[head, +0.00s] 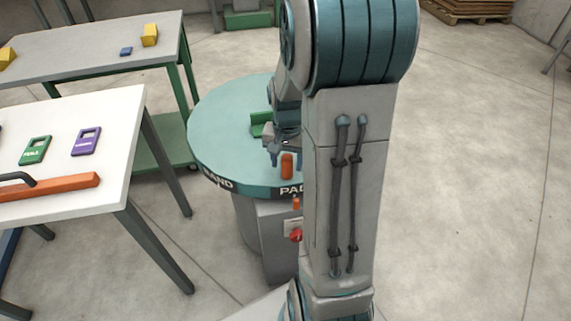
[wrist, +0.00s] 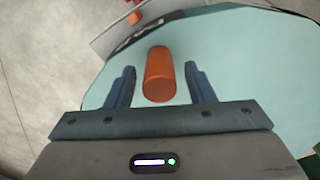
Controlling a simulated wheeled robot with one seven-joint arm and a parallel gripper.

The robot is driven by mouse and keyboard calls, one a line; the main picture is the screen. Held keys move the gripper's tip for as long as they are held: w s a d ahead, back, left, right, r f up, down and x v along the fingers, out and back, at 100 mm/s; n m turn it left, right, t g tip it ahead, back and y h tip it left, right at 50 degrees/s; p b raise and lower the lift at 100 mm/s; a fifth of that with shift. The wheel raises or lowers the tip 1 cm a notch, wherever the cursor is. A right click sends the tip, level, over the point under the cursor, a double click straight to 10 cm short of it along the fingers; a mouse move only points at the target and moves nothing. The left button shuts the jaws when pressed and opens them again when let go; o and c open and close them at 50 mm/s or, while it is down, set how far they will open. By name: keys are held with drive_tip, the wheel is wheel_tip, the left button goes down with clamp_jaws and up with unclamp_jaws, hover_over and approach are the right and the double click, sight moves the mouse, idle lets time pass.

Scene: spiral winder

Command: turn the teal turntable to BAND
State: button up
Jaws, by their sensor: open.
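The teal turntable (head: 228,136) is a round disc on a grey pedestal. Its rim carries a BAND label (head: 217,182) at the left front and a PAD-like label (head: 290,190), partly hidden by my arm, at the front. An orange peg (head: 287,166) stands upright on the disc near the front rim. My gripper (head: 280,155) is over the disc beside the peg. In the wrist view the peg (wrist: 159,75) lies between the two open blue fingers (wrist: 160,88), with a gap on each side. A small orange pointer (head: 296,203) sits below the rim near the PAD-like label.
A red knob (head: 296,236) is on the pedestal. A white table (head: 90,190) at left holds a green device (head: 36,150), a purple device (head: 86,141) and an orange bar (head: 60,187). A grey bench (head: 90,52) stands behind.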

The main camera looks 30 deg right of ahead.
drive_tip(key=shift+f, duration=0.45)
clamp_jaws()
drive_tip(key=shift+a, duration=0.15)
